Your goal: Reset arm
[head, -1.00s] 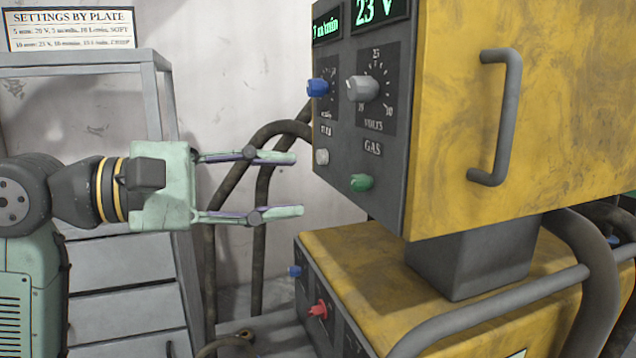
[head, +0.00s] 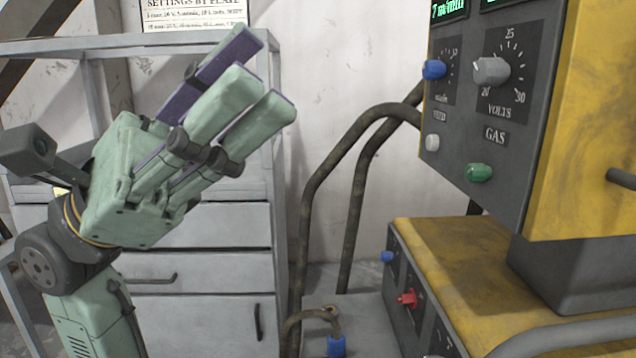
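My gripper (head: 262,72) is raised at the left of the head view, with its fingers pointing up and to the right. The green fingers have purple inner pads and stand apart, with nothing seen between them. The gripper is well clear of the yellow welding machine's control panel (head: 465,105) at the right. That panel carries a blue knob (head: 434,69), a grey volts knob (head: 490,71), a white knob (head: 432,142) and a green gas knob (head: 479,172). The wire display (head: 449,9) reads 7 m/min.
A grey cabinet (head: 215,225) with drawers stands behind my arm. A settings sign (head: 195,14) hangs above it. Dark hoses (head: 335,180) run between cabinet and machine. A lower yellow unit (head: 470,260) with a red knob (head: 407,298) stands at the right. A blue-ended hose (head: 336,345) lies low in front.

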